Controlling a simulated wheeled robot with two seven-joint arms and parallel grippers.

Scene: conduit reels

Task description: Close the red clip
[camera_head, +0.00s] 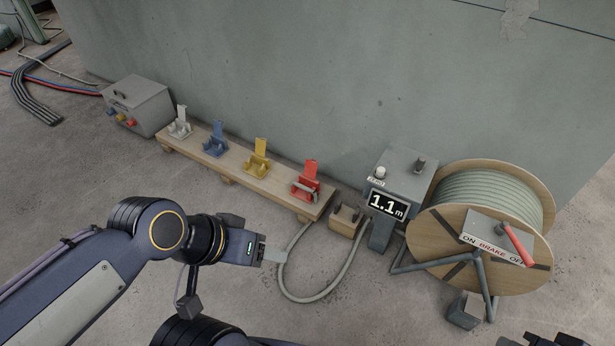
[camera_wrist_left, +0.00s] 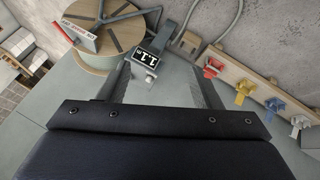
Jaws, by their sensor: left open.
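The red clip (camera_head: 307,178) stands at the right end of a low wooden plank, its flap raised upright. It also shows in the right half of the left wrist view (camera_wrist_left: 212,68). The grey conduit (camera_head: 322,297) loops over the floor in front and runs up to the plank near the red clip; I cannot tell how it sits in the clip. My left gripper (camera_head: 276,251) is open, in front of and to the left of the red clip and apart from it. Nothing shows between its fingers (camera_wrist_left: 163,85).
The plank (camera_head: 235,178) also carries yellow (camera_head: 257,157), blue (camera_head: 217,138) and white (camera_head: 180,124) clips, flaps upright. A meter (camera_head: 402,180) reading 1.1 m and a wooden reel (camera_head: 460,250) with a red brake lever stand at right. A grey box (camera_head: 140,105) is at left. A wall rises behind.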

